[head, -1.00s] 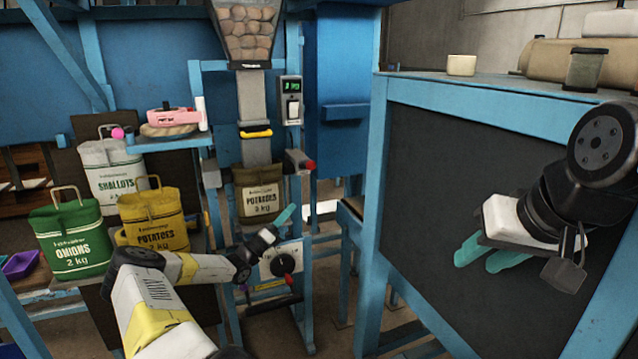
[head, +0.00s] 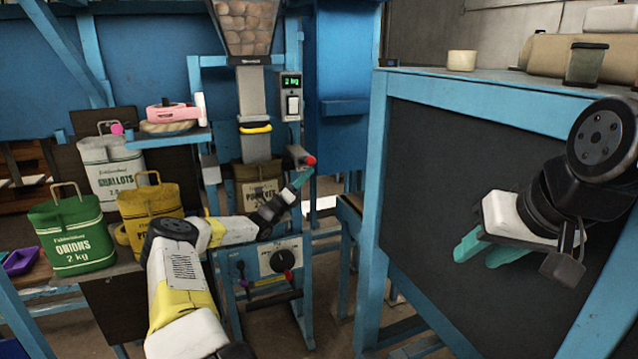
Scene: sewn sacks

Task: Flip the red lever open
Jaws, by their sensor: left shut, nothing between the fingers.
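A red-tipped lever (head: 310,160) sticks out of a grey clamp to the right of the sack under the chute. A second red-tipped handle (head: 288,275) is on the dial panel below. My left gripper (head: 302,178) is shut and empty. Its teal fingertips are just below the upper red tip; I cannot tell whether they touch it. The potatoes sack (head: 262,190) hangs under the chute, partly hidden by my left arm. My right gripper (head: 485,252) is open and empty in front of the dark panel at the right.
Green onions (head: 75,238), yellow potatoes (head: 150,205) and white shallots sacks (head: 108,165) stand at the left. A pink device (head: 173,112) sits on a blue shelf. A dial panel (head: 278,258) is below the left gripper. A blue-framed bench (head: 430,85) fills the right.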

